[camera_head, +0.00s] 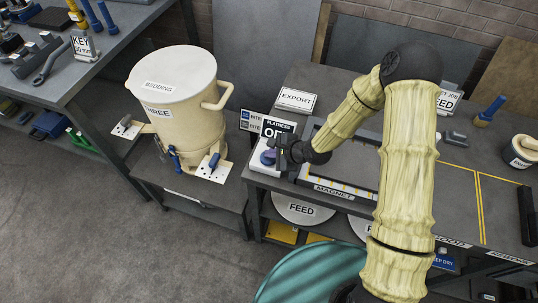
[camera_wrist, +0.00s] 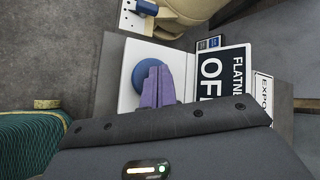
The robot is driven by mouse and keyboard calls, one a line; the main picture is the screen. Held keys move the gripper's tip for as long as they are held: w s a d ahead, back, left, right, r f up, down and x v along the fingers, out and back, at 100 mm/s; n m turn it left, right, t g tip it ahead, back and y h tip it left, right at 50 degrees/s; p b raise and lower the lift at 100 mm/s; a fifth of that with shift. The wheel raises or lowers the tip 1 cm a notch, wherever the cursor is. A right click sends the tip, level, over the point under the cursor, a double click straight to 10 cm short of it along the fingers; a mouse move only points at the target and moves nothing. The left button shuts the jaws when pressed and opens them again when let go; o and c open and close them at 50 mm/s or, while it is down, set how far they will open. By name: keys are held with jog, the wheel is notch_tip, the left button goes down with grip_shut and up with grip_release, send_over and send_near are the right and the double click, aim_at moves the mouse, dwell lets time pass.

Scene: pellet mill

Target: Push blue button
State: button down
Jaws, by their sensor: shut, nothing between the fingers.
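The blue button (camera_head: 268,157) is a round blue disc on a white box (camera_head: 262,170) at the left end of the workbench. In the wrist view the button (camera_wrist: 141,74) shows behind my gripper (camera_wrist: 155,78), whose purple fingers are shut together and cover its right part. In the head view my gripper (camera_head: 283,153) is right beside the button, on its right side. I cannot tell whether the fingertips touch the button. A sign with "FLATNESS" and "OFF" lettering (camera_wrist: 224,72), partly hidden in the head view, stands beside the box.
A large cream bin labelled BEDDING (camera_head: 172,90) stands left of the bench. An EXPORT sign (camera_head: 296,99) is behind the button. A framed MAGNET tray (camera_head: 346,192) lies right of it, under my arm. A teal round object (camera_head: 310,277) is in front.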

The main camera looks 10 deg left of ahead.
dwell(0.3)
jog(key=shift+r+p, duration=0.55)
jog(key=shift+p, duration=0.15)
notch_tip(320, 180, up, 6)
jog(key=p, duration=0.5)
